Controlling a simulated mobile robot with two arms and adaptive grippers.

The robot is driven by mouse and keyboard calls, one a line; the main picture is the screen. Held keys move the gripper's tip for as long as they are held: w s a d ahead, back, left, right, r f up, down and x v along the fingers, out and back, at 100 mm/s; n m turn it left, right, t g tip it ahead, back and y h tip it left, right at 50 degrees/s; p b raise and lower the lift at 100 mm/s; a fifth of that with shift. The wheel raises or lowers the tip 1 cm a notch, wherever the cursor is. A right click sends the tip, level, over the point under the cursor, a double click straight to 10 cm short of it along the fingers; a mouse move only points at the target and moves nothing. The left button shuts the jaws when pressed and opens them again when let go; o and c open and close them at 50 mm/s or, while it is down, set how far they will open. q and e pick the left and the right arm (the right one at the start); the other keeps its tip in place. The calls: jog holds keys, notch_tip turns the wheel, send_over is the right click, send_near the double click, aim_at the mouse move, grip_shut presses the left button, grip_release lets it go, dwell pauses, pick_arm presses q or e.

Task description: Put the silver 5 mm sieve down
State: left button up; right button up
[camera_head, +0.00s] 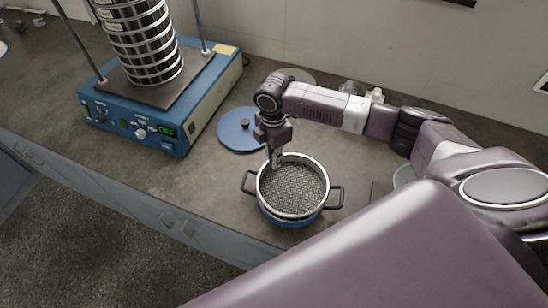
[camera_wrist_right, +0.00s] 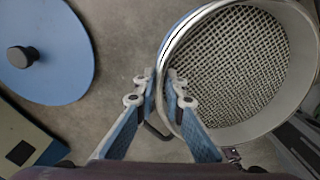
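The silver sieve (camera_head: 292,188), a round metal ring with a coarse wire mesh, is over a blue pan (camera_head: 290,220) with two dark side handles; I cannot tell whether it rests on it. In the right wrist view the sieve (camera_wrist_right: 235,70) fills the upper right. My right gripper (camera_head: 275,163) points down at the sieve's far left rim. In the right wrist view its fingertips (camera_wrist_right: 162,78) are on both sides of the rim wall, close together, and look shut on it. My left gripper is out of view.
A blue lid (camera_head: 238,128) with a black knob lies behind and left of the sieve. The blue shaker (camera_head: 180,120) with a stack of sieves (camera_head: 145,45) stands at the back left, its display reading OFF. The counter in front left of the pan is clear.

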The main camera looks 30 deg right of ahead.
jog(key=shift+o, duration=0.9)
jog(key=shift+r, duration=0.2)
jog(key=shift+w+r, duration=0.1)
jog(key=shift+r, duration=0.3)
notch_tip(320, 180, up, 11)
jog(key=b, duration=0.2)
jog(key=shift+b, duration=0.4)
